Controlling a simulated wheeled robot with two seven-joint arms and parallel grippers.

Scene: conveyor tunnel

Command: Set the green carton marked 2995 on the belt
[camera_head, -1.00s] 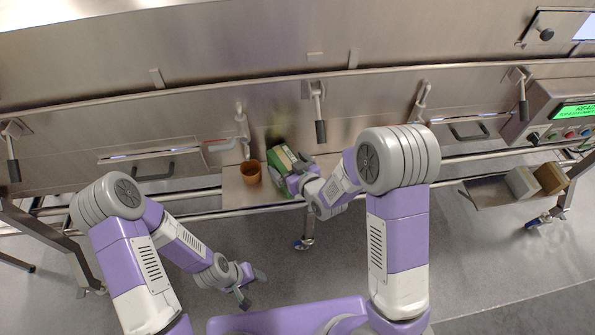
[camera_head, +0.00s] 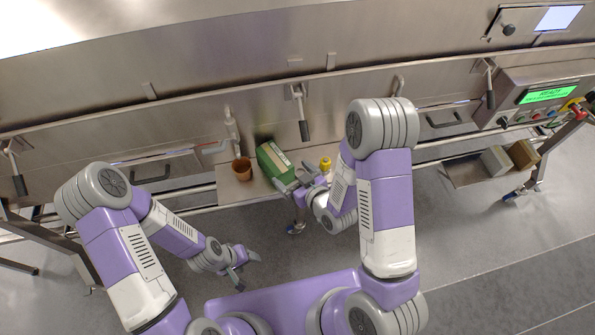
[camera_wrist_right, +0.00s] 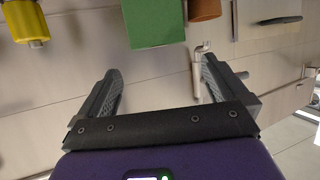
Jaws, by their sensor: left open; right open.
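A green carton (camera_head: 271,158) with a paler band rests on the small metal shelf (camera_head: 229,193) at the front of the machine. No number is legible on it. My right gripper (camera_head: 297,183) is open just right of and nearer than the carton. In the right wrist view the carton (camera_wrist_right: 153,22) shows beyond the open, empty fingers (camera_wrist_right: 160,68), with nothing between them. My left gripper (camera_head: 242,273) is open and empty, low over the floor, away from the shelf. The belt itself is not clearly visible.
A brown cup (camera_head: 242,169) stands left of the carton and a yellow object (camera_head: 325,163) right of it. Handles (camera_head: 302,120) hang from the tunnel wall above. A panel with a green display (camera_head: 545,93) and two boxes (camera_head: 522,154) on a side shelf are at right.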

